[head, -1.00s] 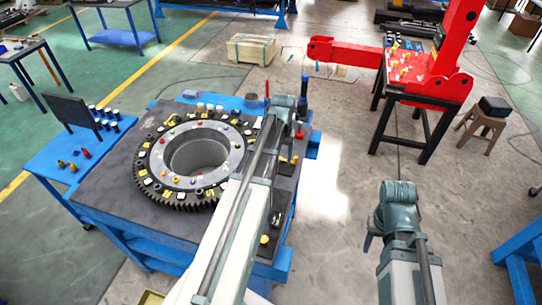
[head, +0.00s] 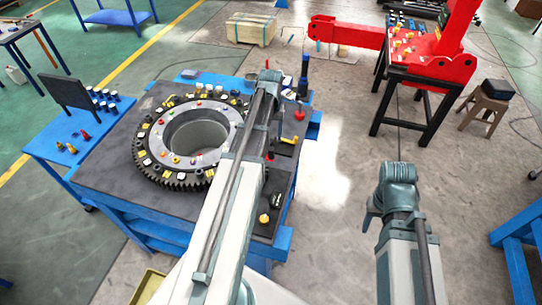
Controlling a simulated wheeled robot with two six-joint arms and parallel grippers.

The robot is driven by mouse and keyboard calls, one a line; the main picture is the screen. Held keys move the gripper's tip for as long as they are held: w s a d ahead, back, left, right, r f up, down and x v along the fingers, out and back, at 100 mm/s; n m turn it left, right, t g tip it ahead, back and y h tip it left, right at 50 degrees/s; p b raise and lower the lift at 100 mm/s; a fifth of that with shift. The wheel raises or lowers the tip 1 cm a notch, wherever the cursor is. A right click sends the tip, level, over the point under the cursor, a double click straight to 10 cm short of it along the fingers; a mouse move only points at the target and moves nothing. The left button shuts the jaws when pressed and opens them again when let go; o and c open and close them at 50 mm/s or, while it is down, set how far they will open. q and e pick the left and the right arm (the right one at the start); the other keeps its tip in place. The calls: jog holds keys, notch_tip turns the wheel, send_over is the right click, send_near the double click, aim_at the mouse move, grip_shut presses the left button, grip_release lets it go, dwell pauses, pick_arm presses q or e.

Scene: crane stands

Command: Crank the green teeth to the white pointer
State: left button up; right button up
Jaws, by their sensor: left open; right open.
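A large dark toothed ring (head: 183,183) with a pale inner ring lies flat on a blue-framed bench. Small coloured markers sit around it; I cannot clearly make out the green teeth. Several pale blocks lie around the ring, and I cannot tell which is the white pointer. A red knob (head: 300,114) stands at the bench's right side; I cannot tell whether it is the crank. My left gripper (head: 268,76) is open over the bench's far right part, and its arm hides some of the ring's right side. My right gripper (head: 370,218) is open and empty over the floor, right of the bench.
A blue side table (head: 50,150) with a dark panel and small parts adjoins the left. A red crane (head: 345,32) stands at the back right. Bare floor lies between bench and crane.

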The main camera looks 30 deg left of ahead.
aim_at(271, 148)
pick_arm(q)
notch_tip(271, 148, down, 10)
jog(key=b, duration=0.9)
jog(key=shift+r, duration=0.1)
jog(key=shift+c, duration=0.4)
grip_shut()
dwell(0.5)
